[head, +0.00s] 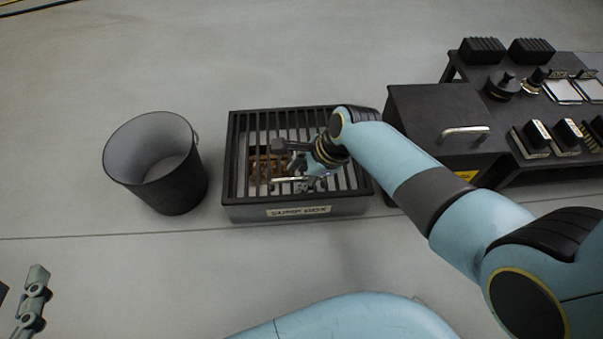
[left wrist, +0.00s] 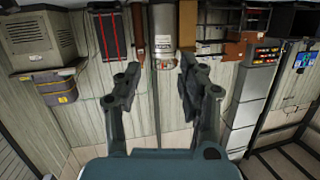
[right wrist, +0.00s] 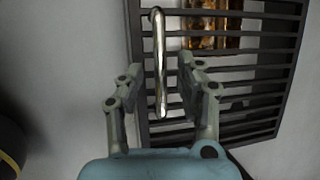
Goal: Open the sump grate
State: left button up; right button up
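The sump grate (head: 240,150) is a dark slatted cover lying on a low box labelled as a sump (head: 345,207) on the floor. It also shows in the right wrist view (right wrist: 285,70). Its bright metal handle (right wrist: 160,70) stands between the fingers of my right gripper (right wrist: 155,80) in that view, with gaps on both sides. My right gripper (head: 296,172) is open and low over the front part of the grate in the head view. My left gripper (left wrist: 158,82) is open and empty, facing a wall; part of it shows at the lower left of the head view (head: 32,300).
A dark bucket (head: 170,185) stands left of the sump box. A black cabinet with a handle (head: 435,110) stands to the right, beside a low dark bench (head: 545,172) bearing several parts. Something brown (right wrist: 212,25) shows beneath the slats. The floor in front is clear.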

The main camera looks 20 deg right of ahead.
grip_shut()
jog(key=shift+r, duration=0.15)
dwell(0.4)
